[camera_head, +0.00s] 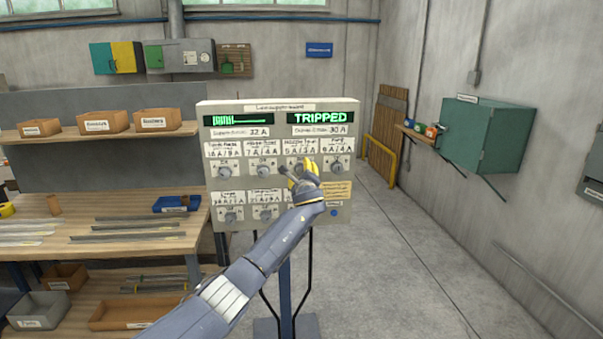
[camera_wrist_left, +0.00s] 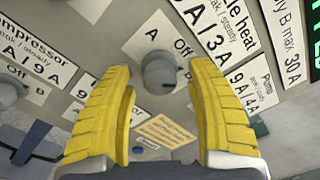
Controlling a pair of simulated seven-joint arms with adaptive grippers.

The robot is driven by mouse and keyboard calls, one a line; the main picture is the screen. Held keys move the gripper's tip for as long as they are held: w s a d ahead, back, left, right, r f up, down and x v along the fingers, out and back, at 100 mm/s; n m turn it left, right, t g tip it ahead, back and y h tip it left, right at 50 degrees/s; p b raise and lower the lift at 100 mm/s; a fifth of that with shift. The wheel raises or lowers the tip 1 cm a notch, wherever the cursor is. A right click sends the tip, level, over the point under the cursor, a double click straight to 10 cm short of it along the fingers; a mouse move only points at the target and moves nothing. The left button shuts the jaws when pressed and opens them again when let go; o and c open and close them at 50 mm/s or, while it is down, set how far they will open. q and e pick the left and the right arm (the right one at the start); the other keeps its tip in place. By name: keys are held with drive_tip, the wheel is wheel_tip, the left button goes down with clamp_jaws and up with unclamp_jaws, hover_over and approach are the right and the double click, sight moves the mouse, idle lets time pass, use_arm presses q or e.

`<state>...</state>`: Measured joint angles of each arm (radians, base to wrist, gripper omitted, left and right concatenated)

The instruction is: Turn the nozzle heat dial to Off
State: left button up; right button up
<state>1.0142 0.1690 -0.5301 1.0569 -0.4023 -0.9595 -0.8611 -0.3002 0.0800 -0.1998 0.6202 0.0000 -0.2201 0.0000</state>
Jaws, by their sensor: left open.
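The control panel (camera_head: 347,110) stands ahead with two rows of grey dials under white labels. The nozzle heat dial (camera_wrist_left: 160,72) is in the upper row, third from the left. In the wrist view, "A" and "Off" are printed around it, and a dark mark shows on its lower right; I cannot tell its exact setting. My left gripper (camera_head: 302,170) is open in front of this dial, partly covering it in the head view. Its yellow fingers (camera_wrist_left: 160,80) stand apart on either side of the dial, with no clear contact. My right gripper is not in view.
The pump dial (camera_head: 337,168) is just right of the gripper, and the compressor dial (camera_wrist_left: 8,92) is to the left in the wrist view. The panel display (camera_head: 320,118) reads TRIPPED. A wooden bench (camera_head: 120,239) stands left. The floor at right is clear.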

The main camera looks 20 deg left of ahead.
use_arm(q)
drive_tip(key=shift+w+a, duration=0.2)
drive_tip(key=shift+w, duration=0.25)
clamp_jaws()
idle(0.4)
